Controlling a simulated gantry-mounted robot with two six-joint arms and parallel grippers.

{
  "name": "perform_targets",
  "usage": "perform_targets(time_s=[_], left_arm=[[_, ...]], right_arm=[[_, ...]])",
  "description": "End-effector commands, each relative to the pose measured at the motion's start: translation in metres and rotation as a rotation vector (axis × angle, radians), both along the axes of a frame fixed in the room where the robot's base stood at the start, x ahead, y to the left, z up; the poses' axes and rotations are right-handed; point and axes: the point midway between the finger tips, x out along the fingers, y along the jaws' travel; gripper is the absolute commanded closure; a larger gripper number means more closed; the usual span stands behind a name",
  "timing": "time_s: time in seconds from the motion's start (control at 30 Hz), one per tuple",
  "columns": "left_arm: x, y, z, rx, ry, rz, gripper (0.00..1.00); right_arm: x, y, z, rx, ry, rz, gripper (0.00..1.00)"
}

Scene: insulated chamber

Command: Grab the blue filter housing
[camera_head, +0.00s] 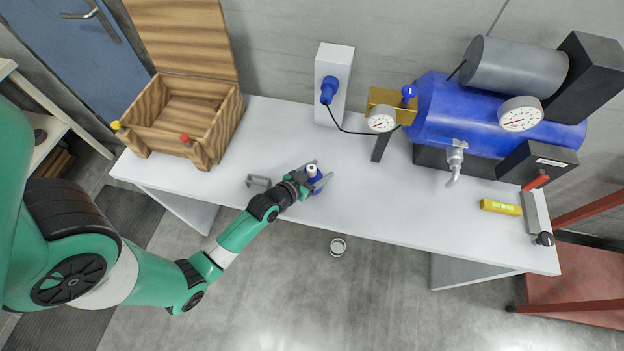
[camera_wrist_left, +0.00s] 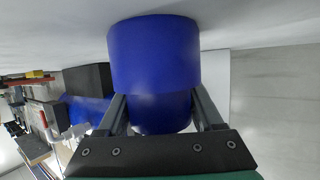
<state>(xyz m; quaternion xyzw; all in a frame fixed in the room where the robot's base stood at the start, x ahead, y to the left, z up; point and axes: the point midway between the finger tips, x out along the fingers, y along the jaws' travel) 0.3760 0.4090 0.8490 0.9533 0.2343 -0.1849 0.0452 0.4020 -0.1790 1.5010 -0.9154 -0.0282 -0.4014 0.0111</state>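The blue filter housing (camera_head: 316,185) stands near the front edge of the white table, with a pale cap on top. My left gripper (camera_head: 321,176) is at the housing, with one finger on each side of it. In the left wrist view the housing (camera_wrist_left: 153,55) is a large blue cylinder filling the middle, between the two dark fingers of the left gripper (camera_wrist_left: 159,108). The fingers lie close along its sides; I cannot tell whether they press on it. My right gripper is not in view.
A grey bracket (camera_head: 258,181) lies just left of the gripper. A wooden crate (camera_head: 225,128) with a raised lid stands at the table's left end. A blue compressor tank (camera_head: 440,115) with gauges and a yellow level (camera_head: 501,207) are at the right. The table between is mostly clear.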

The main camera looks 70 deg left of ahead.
Motion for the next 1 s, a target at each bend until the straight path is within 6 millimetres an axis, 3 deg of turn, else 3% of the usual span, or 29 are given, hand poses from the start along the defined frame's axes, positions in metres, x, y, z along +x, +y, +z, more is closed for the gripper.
perform_targets(time_s=[0.03, 0.23, 0.27, 0.63, 0.87, 1.0], left_arm=[[-0.002, -0.001, -0.004, -0.005, 0.010, -0.001, 0.62], [-0.002, -0.002, -0.006, -0.008, 0.015, -0.001, 0.98], [-0.002, -0.002, -0.006, -0.008, 0.014, -0.001, 1.00], [-0.003, -0.002, -0.001, -0.009, 0.019, -0.001, 1.00], [-0.002, -0.001, 0.028, -0.008, 0.012, -0.001, 1.00], [-0.011, -0.013, 0.047, -0.005, 0.012, -0.003, 1.00]], right_arm=[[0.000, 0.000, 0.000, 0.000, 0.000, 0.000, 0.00], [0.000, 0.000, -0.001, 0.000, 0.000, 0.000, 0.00], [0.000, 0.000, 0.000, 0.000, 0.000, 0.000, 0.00], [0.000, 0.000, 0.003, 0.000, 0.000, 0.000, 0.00], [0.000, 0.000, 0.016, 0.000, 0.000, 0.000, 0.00], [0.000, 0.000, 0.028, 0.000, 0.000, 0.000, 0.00]])
